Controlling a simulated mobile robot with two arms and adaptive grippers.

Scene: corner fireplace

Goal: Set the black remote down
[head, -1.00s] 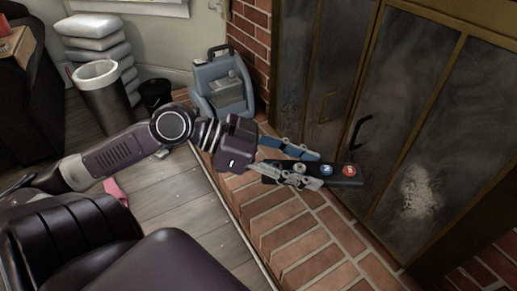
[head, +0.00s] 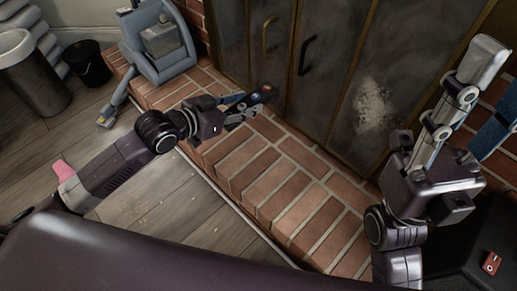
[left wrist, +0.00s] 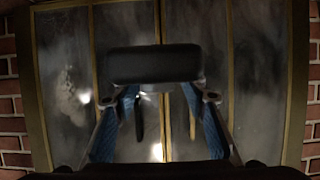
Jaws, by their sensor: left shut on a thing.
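My left gripper (head: 243,106) is shut on the black remote (head: 262,94), holding it by the brick hearth in front of the fireplace doors. In the head view the remote is small and partly hidden by the fingers; I cannot tell whether it touches the bricks. In the left wrist view the remote (left wrist: 153,64) is a dark bar across the fingers (left wrist: 160,110), with the fireplace doors behind it. My right gripper (head: 497,82) is raised at the right, its grey and blue fingers apart and nothing seen between them.
The brick hearth (head: 290,195) has bare room in front of the fireplace doors (head: 335,75). A blue-grey container (head: 158,45) stands on its far left end. A black bucket (head: 92,65) and a bin (head: 30,80) stand on the floor at left.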

